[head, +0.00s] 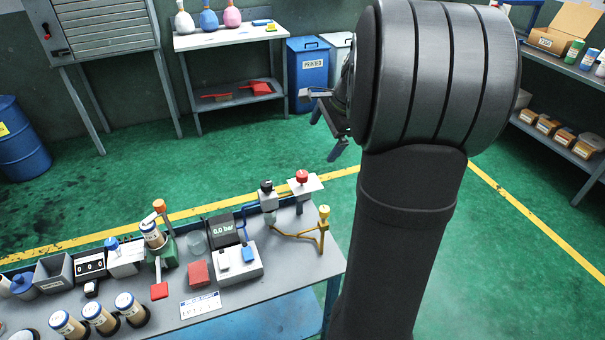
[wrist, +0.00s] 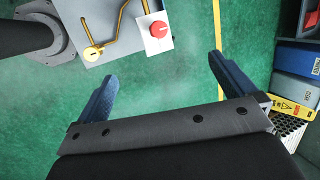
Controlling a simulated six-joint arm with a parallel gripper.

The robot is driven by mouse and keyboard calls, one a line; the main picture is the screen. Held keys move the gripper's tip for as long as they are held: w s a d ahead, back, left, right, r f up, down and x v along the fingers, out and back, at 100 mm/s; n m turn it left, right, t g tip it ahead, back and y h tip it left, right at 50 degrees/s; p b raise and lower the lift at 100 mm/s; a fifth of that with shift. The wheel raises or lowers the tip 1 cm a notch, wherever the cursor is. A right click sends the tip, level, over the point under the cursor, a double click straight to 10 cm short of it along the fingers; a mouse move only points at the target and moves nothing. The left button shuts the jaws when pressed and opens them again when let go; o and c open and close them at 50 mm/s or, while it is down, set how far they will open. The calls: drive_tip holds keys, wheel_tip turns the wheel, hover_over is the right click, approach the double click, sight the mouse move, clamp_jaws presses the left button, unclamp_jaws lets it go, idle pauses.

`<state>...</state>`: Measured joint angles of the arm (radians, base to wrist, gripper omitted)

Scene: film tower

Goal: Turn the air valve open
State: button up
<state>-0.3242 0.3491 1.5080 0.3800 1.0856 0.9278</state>
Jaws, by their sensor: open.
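A display (head: 226,230) on the bench reads 0.0 bar. My gripper (wrist: 162,68) is open and empty, its two blue fingers wide apart over the green floor. It is beyond the bench and clear of the knob. In the head view my arm partly hides the gripper.
Several bottles, boxes and a red block (head: 198,273) crowd the bench (head: 285,285). The green floor (head: 250,150) behind the bench is free.

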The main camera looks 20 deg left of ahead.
drive_tip(key=shift+v, duration=0.9)
